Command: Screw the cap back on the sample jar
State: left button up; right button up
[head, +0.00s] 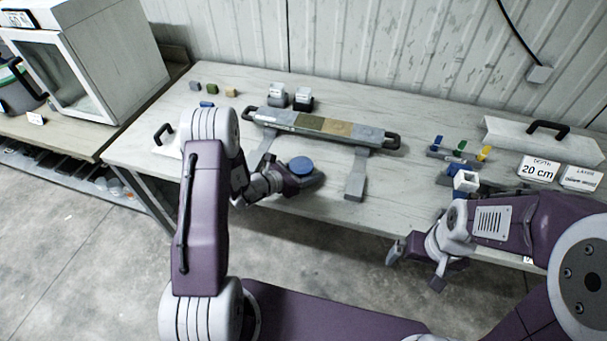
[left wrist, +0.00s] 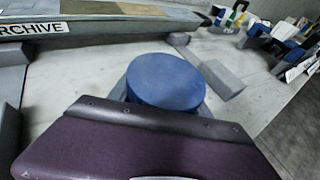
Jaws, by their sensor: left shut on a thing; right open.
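A round blue cap (head: 301,166) shows near the front edge of the table, in front of the long core liner. My left gripper (head: 300,182) is shut, with its grey fingers around the blue cap. In the left wrist view the cap (left wrist: 165,80) looks level, with grey finger parts on both sides of it. The jar cannot be made out under the cap; the cap and gripper hide what is below. My right gripper (head: 416,270) is open and empty, in front of the table's front edge.
The core liner (head: 325,126) with black end handles lies across grey supports (head: 356,175).

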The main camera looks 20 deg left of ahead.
aim_at(311, 162)
pick_arm(q)
jog(key=shift+r, duration=0.1)
jog(key=shift+r, duration=0.25)
jog(key=r, duration=0.2)
jog(key=d+r, duration=0.1)
jog(key=r, duration=0.1)
jog(key=shift+s, duration=0.25)
jog(key=s+d+r+b, duration=0.1)
jog(key=s+d+r, duration=0.4)
jog(key=d, duration=0.4)
jog(key=shift+s+r, duration=0.35)
jog(key=shift+r, duration=0.3)
jog(key=o, duration=0.9)
jog(key=shift+c, duration=0.2)
grip_shut()
jog(key=shift+a, duration=0.1)
